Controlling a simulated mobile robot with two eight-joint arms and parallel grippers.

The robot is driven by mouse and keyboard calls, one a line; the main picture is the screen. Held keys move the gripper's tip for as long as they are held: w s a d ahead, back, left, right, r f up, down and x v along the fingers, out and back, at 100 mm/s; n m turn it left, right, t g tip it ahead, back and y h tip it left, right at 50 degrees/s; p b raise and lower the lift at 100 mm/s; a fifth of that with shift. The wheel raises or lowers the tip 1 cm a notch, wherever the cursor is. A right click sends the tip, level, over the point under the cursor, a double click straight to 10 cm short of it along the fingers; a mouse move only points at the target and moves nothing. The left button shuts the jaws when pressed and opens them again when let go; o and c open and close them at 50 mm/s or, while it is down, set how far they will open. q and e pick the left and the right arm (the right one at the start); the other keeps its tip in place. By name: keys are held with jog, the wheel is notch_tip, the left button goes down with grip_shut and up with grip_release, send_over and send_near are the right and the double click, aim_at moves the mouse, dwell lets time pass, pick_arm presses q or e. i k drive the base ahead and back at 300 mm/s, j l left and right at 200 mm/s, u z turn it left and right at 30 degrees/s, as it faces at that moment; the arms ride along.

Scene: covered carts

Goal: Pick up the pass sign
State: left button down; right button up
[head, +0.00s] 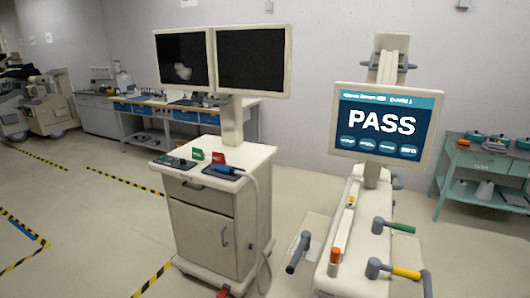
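A small green sign (198,154) stands upright on the top of the beige cart (255,155), near the base of the monitor post. A small red sign (218,158) stands just to its right. Their lettering is too small to read for certain. The word PASS shows in large white letters on the blue screen (381,122) of the machine at the right. Neither of my grippers is in view.
Two dark monitors (252,62) rise above the cart. A dark tray (173,161) and a blue-handled tool (223,170) lie beside the signs. The machine (362,238) at the right has protruding handles. A green table (485,165) stands far right. Open floor (95,215) lies left.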

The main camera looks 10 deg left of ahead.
aim_at(197, 154)
jog(key=i+j, duration=0.1)
jog(key=j, duration=0.25)
jog(key=i+j+u, duration=0.1)
jog(key=j, duration=0.25)
jog(key=i+j, duration=0.15)
jog(key=j, duration=0.2)
jog(key=i+j+u, duration=0.1)
jog(key=i+j, duration=0.2)
jog(key=j, duration=0.2)
jog(key=i+j+u, duration=0.1)
jog(key=i+j, duration=0.2)
jog(key=j, duration=0.2)
